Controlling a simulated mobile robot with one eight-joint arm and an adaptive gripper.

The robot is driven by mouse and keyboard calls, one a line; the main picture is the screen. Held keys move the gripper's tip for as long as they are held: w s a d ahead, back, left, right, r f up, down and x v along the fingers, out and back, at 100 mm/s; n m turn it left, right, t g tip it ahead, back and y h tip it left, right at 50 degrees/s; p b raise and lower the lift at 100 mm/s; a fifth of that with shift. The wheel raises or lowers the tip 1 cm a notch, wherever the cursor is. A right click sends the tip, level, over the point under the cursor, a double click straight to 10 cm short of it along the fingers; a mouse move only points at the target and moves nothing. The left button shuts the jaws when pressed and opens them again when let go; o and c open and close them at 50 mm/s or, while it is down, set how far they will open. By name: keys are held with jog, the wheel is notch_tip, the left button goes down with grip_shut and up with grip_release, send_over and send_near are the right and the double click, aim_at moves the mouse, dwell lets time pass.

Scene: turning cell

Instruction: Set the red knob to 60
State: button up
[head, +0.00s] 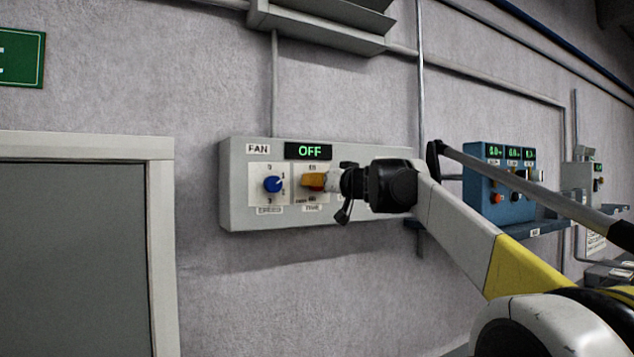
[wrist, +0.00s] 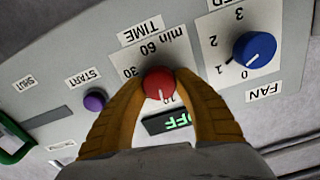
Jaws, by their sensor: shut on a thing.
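The knob's white mark points down in the wrist view, away from the 60, towards a partly hidden number. The dial markings 30 and 60 (wrist: 150,50) show beside and above the knob in this tilted view. In the head view my gripper (head: 320,182) covers most of the knob. The green display (head: 309,151) reads OFF.
A blue knob (head: 272,184) is close beside the red one; it also shows in the wrist view (wrist: 254,50). A purple START button (wrist: 95,100) is on the other side. A blue control box (head: 497,185) hangs further right. A door (head: 75,250) stands at left.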

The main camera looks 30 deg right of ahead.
jog(key=m+p, duration=0.1)
jog(key=m, duration=0.3)
jog(key=shift+r+m, duration=0.1)
jog(key=shift+m, duration=0.2)
jog(key=m, duration=0.4)
jog(key=shift+d+m+p, duration=0.1)
jog(key=shift+m+p, duration=0.2)
jog(key=m, duration=0.3)
jog(key=shift+m, duration=0.3)
jog(key=m, duration=0.4)
jog(key=shift+f+m+p, duration=0.25)
jog(key=shift+m+p, duration=0.05)
jog(key=shift+p, duration=0.05)
jog(key=m, duration=0.3)
jog(key=shift+m, duration=0.3)
jog(key=m, duration=0.4)
jog(key=shift+f+m, duration=0.1)
jog(key=shift+m, duration=0.2)
jog(key=m, duration=0.4)
jog(key=shift+f, duration=0.1)
jog(key=shift+m, duration=2.1)
